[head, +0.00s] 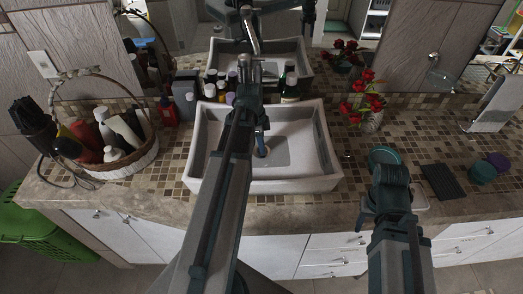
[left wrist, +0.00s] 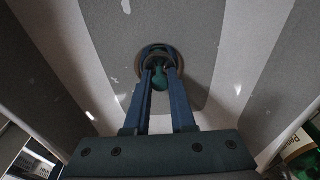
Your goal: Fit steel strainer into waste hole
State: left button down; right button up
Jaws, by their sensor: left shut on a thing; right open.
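The white basin (head: 322,150) sits on the counter, with its waste hole low in the middle. My left gripper (head: 262,150) reaches down into the basin. In the left wrist view its blue fingers (left wrist: 159,75) are shut on a small teal-green part (left wrist: 159,80), which I take to be the strainer's grip. It lies at the dark round ring of the waste hole (left wrist: 145,50). The fingers hide much of the strainer, so I cannot tell whether it is seated. My right gripper (head: 387,175) is open over the counter right of the basin; its fingertips are hard to make out.
A wicker basket (head: 128,168) of bottles stands left of the basin. Bottles (head: 290,85) and the tap (head: 250,40) are behind it. A vase of red flowers (head: 368,105), a black ridged dish (head: 442,182) and a teal cup (head: 482,173) are to the right.

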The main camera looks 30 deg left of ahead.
aim_at(257, 150)
pick_arm(q)
jog(key=shift+f, duration=0.15)
jog(key=shift+f, duration=0.1)
jog(key=shift+f, duration=0.15)
jog(key=c, duration=0.8)
grip_release()
jog(key=shift+o, duration=0.2)
jog(key=shift+r+p, duration=0.4)
jog(key=shift+r, duration=0.1)
notch_tip(257, 150, up, 11)
jog(key=s+a+p, duration=0.1)
jog(key=p, duration=1)
jog(key=shift+a+r, duration=0.2)
jog(key=shift+a, duration=0.05)
